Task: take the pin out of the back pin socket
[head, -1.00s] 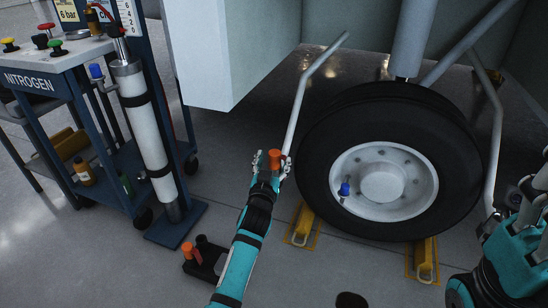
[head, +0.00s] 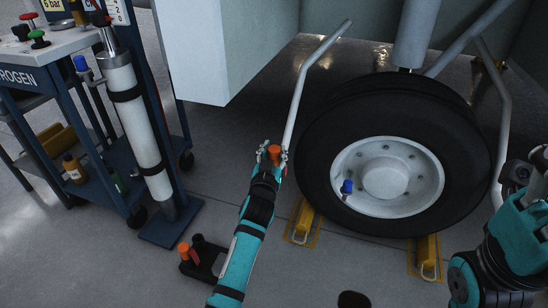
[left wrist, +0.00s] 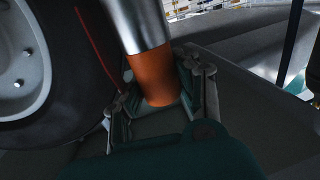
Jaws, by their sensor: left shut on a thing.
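My left gripper (head: 270,158) is shut on an orange pin (head: 273,152), in front of the wheel's left side. In the left wrist view the pin's orange part (left wrist: 157,75) lies between the fingers (left wrist: 165,95). A dark pin holder (head: 207,262) is on the floor, left of my left forearm. It has a black socket (head: 198,240) at the back and another orange pin (head: 184,252) at its front left. My right gripper (head: 522,180) is at the right edge; its fingers are unclear.
A large black wheel (head: 320,150) stands right of the left gripper, with yellow chocks (head: 304,222) below. A grey bent tube (head: 305,85) rises beside the gripper. A nitrogen cart (head: 60,52) with a white cylinder (head: 135,120) stands at left. Floor near the holder is clear.

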